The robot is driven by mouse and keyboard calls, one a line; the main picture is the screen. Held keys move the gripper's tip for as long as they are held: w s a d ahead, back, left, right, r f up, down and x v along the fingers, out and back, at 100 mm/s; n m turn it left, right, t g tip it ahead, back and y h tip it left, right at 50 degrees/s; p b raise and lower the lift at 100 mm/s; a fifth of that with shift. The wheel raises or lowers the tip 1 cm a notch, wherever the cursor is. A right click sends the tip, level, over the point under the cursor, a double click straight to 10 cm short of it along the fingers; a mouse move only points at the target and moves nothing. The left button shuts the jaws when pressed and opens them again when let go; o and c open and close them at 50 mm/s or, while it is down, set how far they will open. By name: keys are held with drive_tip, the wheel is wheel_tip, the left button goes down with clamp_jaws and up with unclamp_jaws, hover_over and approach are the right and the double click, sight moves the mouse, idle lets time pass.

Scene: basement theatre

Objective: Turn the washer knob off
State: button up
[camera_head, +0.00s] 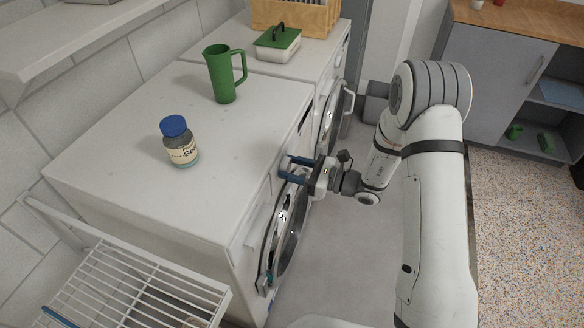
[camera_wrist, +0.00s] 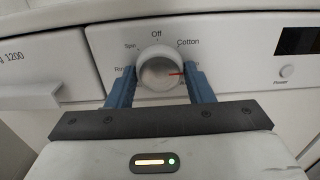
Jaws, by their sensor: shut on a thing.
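The washer knob (camera_wrist: 158,69) is round and pale, on the washer's front panel (camera_wrist: 213,40). In the wrist view its red mark points right, below the "Cotton" label and away from "Off" at the top. My gripper (camera_wrist: 160,82) has one blue finger on each side of the knob and is shut on it. In the head view my gripper (camera_head: 288,168) reaches the front of the near white washer (camera_head: 228,182). The knob is hidden there. The label below right of the knob is partly covered by a finger.
A blue-capped jar (camera_head: 180,143) and a green jug (camera_head: 224,75) stand on the washer top. A white wire rack (camera_head: 130,285) is at the front left. The round washer door (camera_head: 285,235) is below my gripper. A power button (camera_wrist: 286,72) sits right of the knob.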

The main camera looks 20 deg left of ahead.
drive_tip(key=shift+d+f+b, duration=0.15)
drive_tip(key=shift+d+b, duration=0.05)
drive_tip(key=shift+b, duration=0.2)
drive_tip(key=shift+n+b, duration=0.35)
drive_tip(key=shift+n, duration=0.15)
drive_tip(key=n+b, duration=0.3)
drive_tip(key=b, duration=0.1)
drive_tip(key=shift+f, duration=0.2)
drive_tip(key=n+b, duration=0.5)
drive_tip(key=b, duration=0.3)
drive_tip(key=shift+w, duration=0.1)
drive_tip(key=n+b, duration=0.6)
drive_tip(key=b, duration=0.4)
drive_tip(key=n+b, duration=0.1)
drive_tip(key=b, duration=0.1)
drive_tip(key=n+b, duration=0.1)
drive_tip(key=b, duration=0.1)
drive_tip(key=shift+r+n, duration=0.3)
drive_tip(key=shift+n, duration=0.1)
drive_tip(key=shift+b, duration=0.3)
drive_tip(key=shift+r, duration=0.1)
